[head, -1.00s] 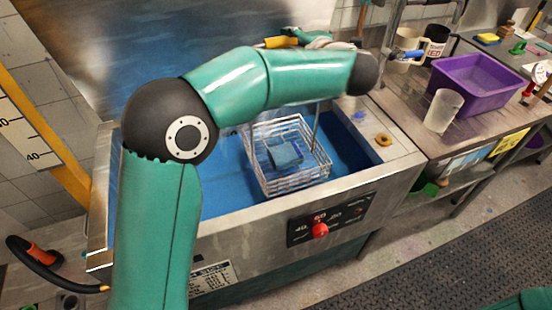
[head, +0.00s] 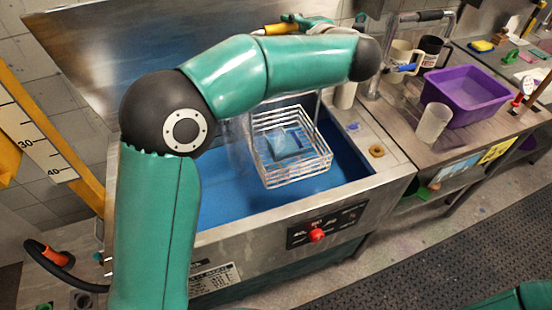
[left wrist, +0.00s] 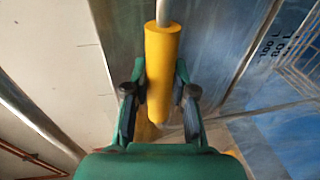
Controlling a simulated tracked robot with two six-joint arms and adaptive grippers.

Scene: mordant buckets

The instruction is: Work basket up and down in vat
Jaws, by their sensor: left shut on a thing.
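The white wire basket (head: 318,163) hangs over the blue liquid in the steel vat (head: 262,242), with a folded blue-grey cloth (head: 284,143) inside. The basket looks roughly level. My left gripper (head: 302,24) is at the top of the head view, partly hidden behind my own arm. It is shut on the basket's yellow handle (head: 279,29). In the left wrist view the gripper's fingers (left wrist: 160,100) close on both sides of this yellow handle (left wrist: 161,65). My arm hides part of the basket's rod. My right gripper is out of view.
A red knob (head: 316,236) is on the vat's front panel. A tan ring (head: 376,151) lies on its right ledge. The bench at right holds a purple tub (head: 469,88), a translucent cup (head: 433,123) and mugs. A yellow scale stands at left.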

